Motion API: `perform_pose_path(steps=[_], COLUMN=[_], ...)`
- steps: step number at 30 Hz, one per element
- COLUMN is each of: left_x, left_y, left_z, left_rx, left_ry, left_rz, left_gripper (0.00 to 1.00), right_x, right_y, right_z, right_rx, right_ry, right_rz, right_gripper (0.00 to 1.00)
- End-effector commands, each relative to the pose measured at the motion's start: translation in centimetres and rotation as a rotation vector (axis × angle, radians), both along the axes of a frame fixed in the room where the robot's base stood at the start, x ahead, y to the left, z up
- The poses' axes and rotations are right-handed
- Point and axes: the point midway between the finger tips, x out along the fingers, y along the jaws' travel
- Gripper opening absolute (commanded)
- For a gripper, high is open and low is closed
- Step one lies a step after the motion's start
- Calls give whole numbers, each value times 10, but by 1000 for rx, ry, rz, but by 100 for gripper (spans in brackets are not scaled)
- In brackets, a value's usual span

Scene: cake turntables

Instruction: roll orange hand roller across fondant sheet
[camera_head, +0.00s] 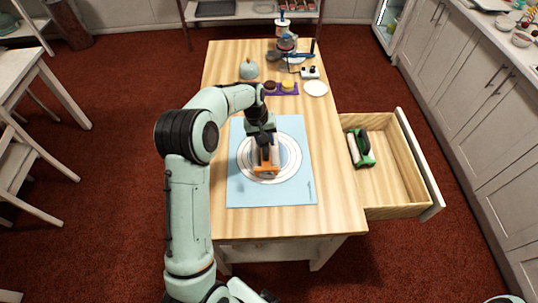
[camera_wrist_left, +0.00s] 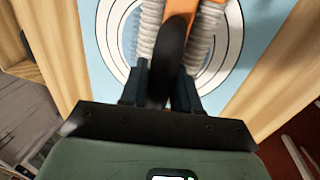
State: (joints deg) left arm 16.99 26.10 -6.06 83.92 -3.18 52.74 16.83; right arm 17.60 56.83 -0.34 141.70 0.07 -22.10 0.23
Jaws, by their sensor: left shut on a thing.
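The orange hand roller (camera_head: 266,168) is at the middle of the blue mat (camera_head: 245,195) on the wooden table. A white round fondant sheet with ring lines (camera_head: 293,158) lies under it on the mat. My left gripper (camera_head: 267,150) is above the roller and shut on its handle. In the left wrist view, the fingers (camera_wrist_left: 165,90) close around the dark handle, with the ribbed pale roller (camera_wrist_left: 205,45) and its orange frame (camera_wrist_left: 210,15) beyond. I cannot tell whether the roller presses on the sheet. My right gripper is not in view.
An open drawer (camera_head: 385,190) at the right holds a green-and-black roller (camera_head: 360,148). At the table's back are a purple tray (camera_head: 281,89) with small round items, a white plate (camera_head: 315,88), a grey-blue pot (camera_head: 249,70) and a stand mixer-like device (camera_head: 286,43). The table's front is clear.

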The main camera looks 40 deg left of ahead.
Motion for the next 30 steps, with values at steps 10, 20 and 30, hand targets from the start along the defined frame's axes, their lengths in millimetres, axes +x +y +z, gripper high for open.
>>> perform_pose_path(steps=[10, 20, 30], left_x=[5, 15, 15], left_y=[-10, -24, -23], left_z=[-4, -3, -2], left_rx=[-8, -10, -10], left_ry=[3, 2, 4], left_rz=[-3, -5, -4], left_gripper=[0, 0, 0], right_x=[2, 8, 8], right_y=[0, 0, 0], right_z=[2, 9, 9], right_rx=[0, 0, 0], right_ry=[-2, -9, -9], right_rz=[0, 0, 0], right_gripper=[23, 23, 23])
